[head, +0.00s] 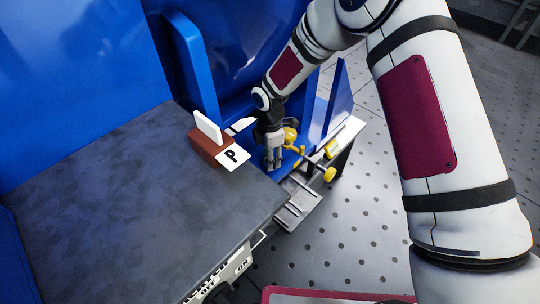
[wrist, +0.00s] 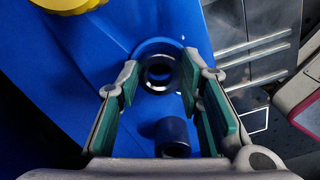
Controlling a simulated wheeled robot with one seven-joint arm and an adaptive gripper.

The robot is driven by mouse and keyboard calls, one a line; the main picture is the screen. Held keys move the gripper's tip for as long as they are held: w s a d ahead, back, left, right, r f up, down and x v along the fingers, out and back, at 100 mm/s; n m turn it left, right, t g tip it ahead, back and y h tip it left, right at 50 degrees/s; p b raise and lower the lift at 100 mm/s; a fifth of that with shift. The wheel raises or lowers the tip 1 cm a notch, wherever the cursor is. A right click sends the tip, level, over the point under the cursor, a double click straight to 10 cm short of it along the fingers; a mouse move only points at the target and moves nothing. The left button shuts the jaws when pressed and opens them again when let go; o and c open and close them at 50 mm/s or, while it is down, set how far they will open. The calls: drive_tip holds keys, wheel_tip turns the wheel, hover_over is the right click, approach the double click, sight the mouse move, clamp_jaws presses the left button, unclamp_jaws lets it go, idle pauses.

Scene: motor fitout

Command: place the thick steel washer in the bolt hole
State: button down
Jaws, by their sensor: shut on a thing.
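My gripper (wrist: 159,76) points down at the blue bracket, its green-padded fingers apart on either side of a dark, glossy ring. This ring, which I take for the thick steel washer (wrist: 145,76), sits between the fingertips. A rounded blue rim (wrist: 156,43) shows just behind it, and a dark opening shows through its middle. I cannot tell whether the washer touches the blue part or is in the hole. A short dark cylinder (wrist: 173,138) shows lower between the fingers. In the head view my gripper (head: 273,162) is low beside the yellow knobs, and the washer is too small to make out.
A dark grey table top (head: 110,190) lies to the left, with a brown block (head: 208,148) holding a white card and a "P" card (head: 233,157) near its edge. Yellow knobs (head: 329,173) and blue upright plates (head: 338,97) stand close around the gripper. Grey metal steps (head: 295,207) are in front.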

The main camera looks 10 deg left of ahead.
drive_tip(key=c, duration=1.1)
unclamp_jaws()
wheel_tip(320, 180, up, 9)
drive_tip(key=p, duration=0.4)
drive_tip(key=shift+f, duration=0.15)
